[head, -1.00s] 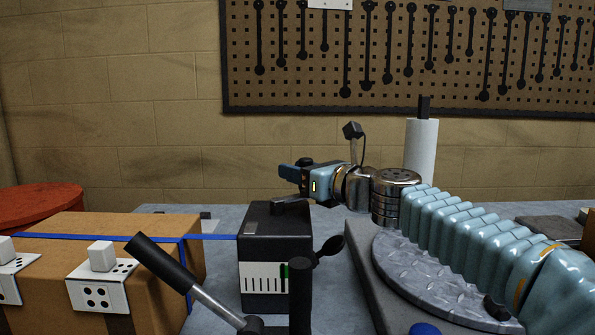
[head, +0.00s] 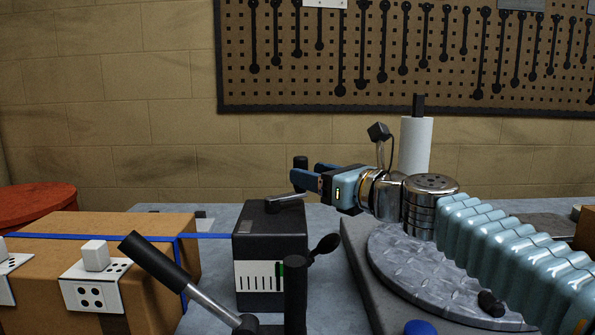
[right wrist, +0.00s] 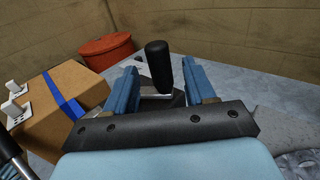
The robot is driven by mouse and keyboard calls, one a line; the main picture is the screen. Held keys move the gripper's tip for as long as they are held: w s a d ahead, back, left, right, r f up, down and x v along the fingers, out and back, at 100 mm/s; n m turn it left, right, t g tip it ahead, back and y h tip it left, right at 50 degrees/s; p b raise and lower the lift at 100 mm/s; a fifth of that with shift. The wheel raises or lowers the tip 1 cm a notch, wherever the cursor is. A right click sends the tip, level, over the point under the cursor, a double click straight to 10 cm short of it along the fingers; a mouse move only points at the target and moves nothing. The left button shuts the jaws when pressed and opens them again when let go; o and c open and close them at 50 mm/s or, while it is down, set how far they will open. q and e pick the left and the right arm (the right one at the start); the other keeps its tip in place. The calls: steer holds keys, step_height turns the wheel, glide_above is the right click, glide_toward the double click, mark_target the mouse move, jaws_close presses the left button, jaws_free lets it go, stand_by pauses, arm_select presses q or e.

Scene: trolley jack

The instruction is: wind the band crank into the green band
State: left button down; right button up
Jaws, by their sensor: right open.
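The dark box (head: 270,225) stands on the bench with a white scale (head: 260,275) on its front. The green band (head: 281,274) is a narrow strip near the scale's right end, close to a black post; no pointer is clear. The band crank has a silver arm (head: 286,198) on the box top and an upright black handle (head: 300,162), partly hidden by my fingers. My right gripper (head: 313,173) is open, level with the handle. In the right wrist view the handle (right wrist: 158,65) stands between the open fingers, with gaps showing on both sides. My left gripper is out of view.
A cardboard box (head: 120,245) with a blue strap (head: 215,236) stands left. A black-handled lever (head: 160,263) and a black post (head: 295,285) rise in front of the dark box. A black side knob (head: 325,245) sticks out right. A paper roll (head: 416,145) stands behind.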

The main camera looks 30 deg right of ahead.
steer(key=s+d, duration=0.1)
steer(key=s, duration=0.7)
steer(key=shift+d, duration=0.2)
